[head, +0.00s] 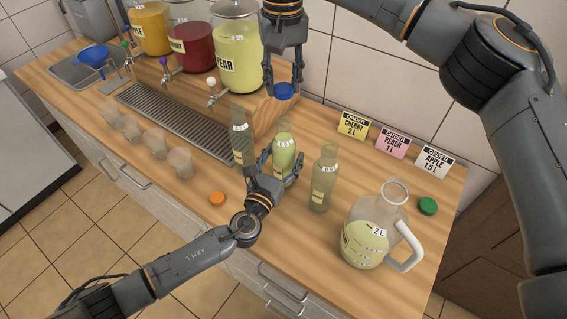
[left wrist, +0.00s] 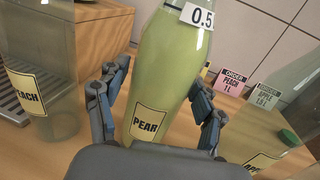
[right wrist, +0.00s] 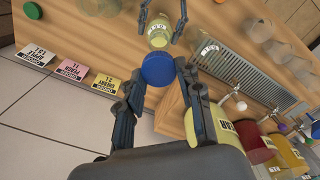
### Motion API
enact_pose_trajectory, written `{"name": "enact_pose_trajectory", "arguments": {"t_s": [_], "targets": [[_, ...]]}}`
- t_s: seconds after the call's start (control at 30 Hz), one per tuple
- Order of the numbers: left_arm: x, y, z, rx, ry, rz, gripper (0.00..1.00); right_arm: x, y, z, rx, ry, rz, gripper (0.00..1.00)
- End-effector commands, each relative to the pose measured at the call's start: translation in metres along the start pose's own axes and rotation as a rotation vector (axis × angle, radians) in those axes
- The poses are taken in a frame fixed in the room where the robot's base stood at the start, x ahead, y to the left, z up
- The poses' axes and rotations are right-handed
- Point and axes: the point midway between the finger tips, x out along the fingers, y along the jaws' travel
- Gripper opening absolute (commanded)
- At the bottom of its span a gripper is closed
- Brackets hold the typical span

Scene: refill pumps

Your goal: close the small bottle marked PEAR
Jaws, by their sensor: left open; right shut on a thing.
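The small PEAR bottle (head: 284,153), filled with pale green liquid, stands upright on the wooden counter. Its label and 0.5 mark show in the left wrist view (left wrist: 163,75). My left gripper (head: 272,163) is open, with its fingers on both sides of this bottle. My right gripper (head: 284,80) is shut on a blue cap (head: 284,91), held in the air above the counter and higher than the bottle. In the right wrist view the blue cap (right wrist: 157,70) sits between the fingertips, and the bottle (right wrist: 159,35) is beyond it, apart from the cap.
A PEACH bottle (head: 241,142) and another bottle (head: 324,180) flank the PEAR bottle. A 2 L jug (head: 365,237) stands right. An orange cap (head: 217,198) and a green cap (head: 428,206) lie on the counter. Dispenser jars (head: 238,50), cups (head: 153,141) and order cards (head: 392,142) stand around.

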Motion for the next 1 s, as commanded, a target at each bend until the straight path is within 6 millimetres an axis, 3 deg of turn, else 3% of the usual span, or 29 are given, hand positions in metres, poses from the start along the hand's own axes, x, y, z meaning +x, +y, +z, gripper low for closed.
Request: {"name": "enact_pose_trajectory", "arguments": {"t_s": [0.23,0.67,0.77,1.0], "targets": [[0.034,0.0,-0.001,0.001,0.001,0.0,0.68,0.0,0.0,0.0,0.0,0.0,0.0,0.26],[0.041,0.0,-0.001,0.001,0.003,0.0,0.68,0.0,0.0,0.0,0.0,0.0,0.0,0.26],[0.041,0.0,-0.001,0.001,0.003,0.0,0.52,0.0,0.0,0.0,0.0,0.0,0.0,0.26],[0.041,0.0,-0.001,0.001,0.003,0.0,0.03,0.0,0.0,0.0,0.0,0.0,0.0,0.26]]}}
